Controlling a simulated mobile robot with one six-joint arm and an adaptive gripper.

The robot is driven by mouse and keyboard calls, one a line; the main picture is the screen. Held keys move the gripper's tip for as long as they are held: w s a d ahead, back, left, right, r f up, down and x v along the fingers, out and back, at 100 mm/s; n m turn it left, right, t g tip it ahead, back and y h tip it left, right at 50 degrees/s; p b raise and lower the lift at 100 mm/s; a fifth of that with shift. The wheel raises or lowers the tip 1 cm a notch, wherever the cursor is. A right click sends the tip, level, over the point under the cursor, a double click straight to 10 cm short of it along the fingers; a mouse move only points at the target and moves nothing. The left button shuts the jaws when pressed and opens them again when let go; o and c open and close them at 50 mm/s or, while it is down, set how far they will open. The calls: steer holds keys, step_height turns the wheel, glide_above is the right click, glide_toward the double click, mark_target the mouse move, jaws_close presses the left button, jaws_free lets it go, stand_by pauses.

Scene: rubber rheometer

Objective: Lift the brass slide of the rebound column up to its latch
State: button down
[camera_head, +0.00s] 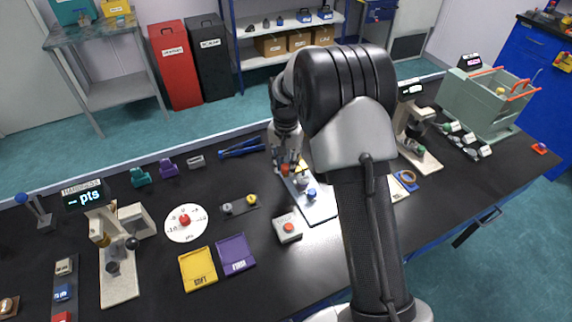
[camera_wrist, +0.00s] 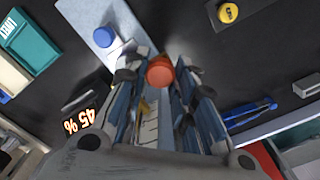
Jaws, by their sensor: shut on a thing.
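The rebound column stands on a pale blue-grey base plate (camera_head: 318,210) near the middle of the bench, mostly hidden behind my gripper. A blue knob (camera_head: 311,194) sits on the plate; it also shows in the wrist view (camera_wrist: 104,37). My gripper (camera_head: 291,168) is at the column, pointing down. In the wrist view, its fingers close around a round orange-red knob (camera_wrist: 160,71). A small patch of the brass slide (camera_wrist: 144,106) shows between the fingers; most of it is hidden. I cannot tell how far the slide is from its latch. A display (camera_wrist: 80,121) reads 45 %.
A grey box with a red button (camera_head: 287,228) stands in front of the plate. Yellow (camera_head: 198,288) and purple (camera_head: 236,269) trays lie to the left. A stand with a display (camera_head: 412,120) is on the right.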

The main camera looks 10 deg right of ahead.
step_height(320, 180, up, 18)
steer(key=p, duration=1.1)
steer(key=shift+r+p, duration=0.25)
steer(key=shift+p, duration=0.1)
steer(key=shift+w+r, duration=0.1)
steer(key=shift+w, duration=0.05)
steer(key=c, duration=1.7)
jaws_free()
steer(key=o, duration=0.4)
step_height(320, 180, up, 12)
